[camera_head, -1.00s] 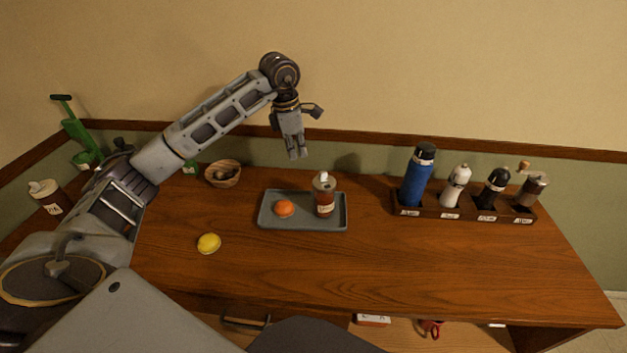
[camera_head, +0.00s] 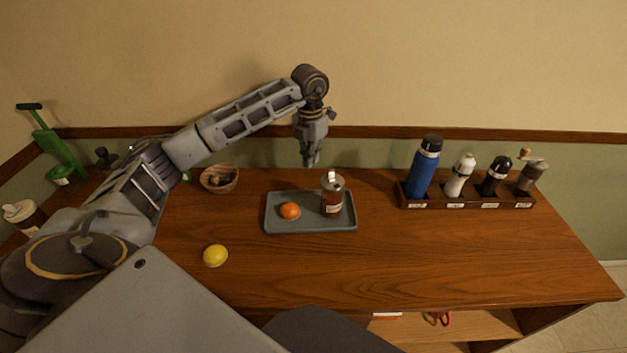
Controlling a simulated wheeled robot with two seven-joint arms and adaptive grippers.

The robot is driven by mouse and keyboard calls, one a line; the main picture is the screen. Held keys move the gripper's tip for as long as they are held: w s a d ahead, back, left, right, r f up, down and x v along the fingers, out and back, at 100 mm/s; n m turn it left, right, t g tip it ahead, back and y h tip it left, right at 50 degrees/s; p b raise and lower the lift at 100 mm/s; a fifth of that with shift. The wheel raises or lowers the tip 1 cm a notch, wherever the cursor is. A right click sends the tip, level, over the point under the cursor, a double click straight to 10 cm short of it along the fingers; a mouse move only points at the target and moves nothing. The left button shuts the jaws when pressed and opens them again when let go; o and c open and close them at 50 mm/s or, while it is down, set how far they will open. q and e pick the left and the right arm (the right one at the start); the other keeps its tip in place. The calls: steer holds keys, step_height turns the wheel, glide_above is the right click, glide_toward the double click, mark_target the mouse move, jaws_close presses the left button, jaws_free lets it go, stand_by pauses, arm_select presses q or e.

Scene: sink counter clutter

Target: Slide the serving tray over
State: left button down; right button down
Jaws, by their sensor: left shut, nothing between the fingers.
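The grey serving tray (camera_head: 282,226) lies flat on the wooden table, left of its middle. An orange fruit (camera_head: 290,211) sits on its left half. A brown bottle with a white cap (camera_head: 332,194) stands upright near its right side. My left gripper (camera_head: 311,163) points down above and behind the tray's back edge, to the left of the bottle's cap. It is shut and empty, and appears apart from the tray. My right gripper is not in view.
A lemon (camera_head: 215,255) lies front left of the tray, and a wooden bowl (camera_head: 219,179) stands behind left. A dark rack (camera_head: 466,203) at the right holds a blue bottle (camera_head: 424,167) and several grinders. The table between tray and rack is clear.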

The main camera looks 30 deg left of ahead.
arm_select(q)
steer(key=shift+w+n, duration=0.1)
steer(key=shift+n, duration=3.3)
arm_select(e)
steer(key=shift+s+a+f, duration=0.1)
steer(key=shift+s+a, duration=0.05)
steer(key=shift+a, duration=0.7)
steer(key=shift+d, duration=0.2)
